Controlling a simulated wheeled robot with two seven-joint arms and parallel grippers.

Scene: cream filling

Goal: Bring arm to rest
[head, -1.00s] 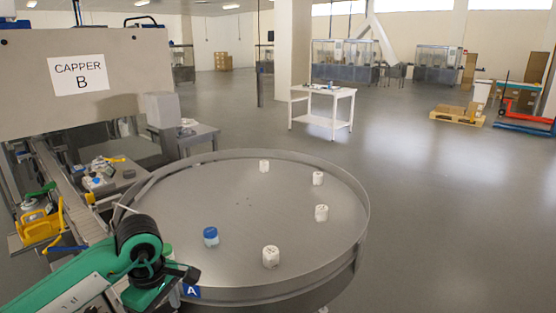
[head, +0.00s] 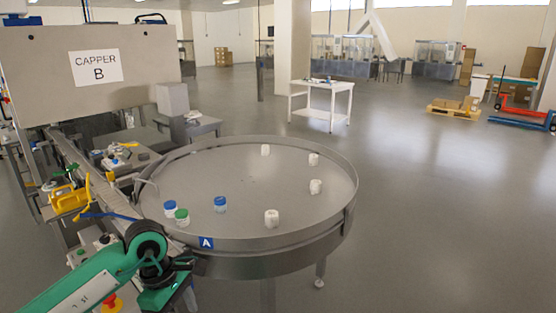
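My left arm comes in from the lower left of the head view, green with black joints. My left gripper (head: 181,264) is at its end, near the front left rim of the round metal table (head: 250,240). The fingers are small and partly hidden, so I cannot tell whether they are open or what is between them. My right arm and gripper are not in view.
On the table stand two blue-lidded jars (head: 170,209) (head: 220,204), a green-lidded jar (head: 182,216) and several white jars (head: 272,218). Floor at right is open.

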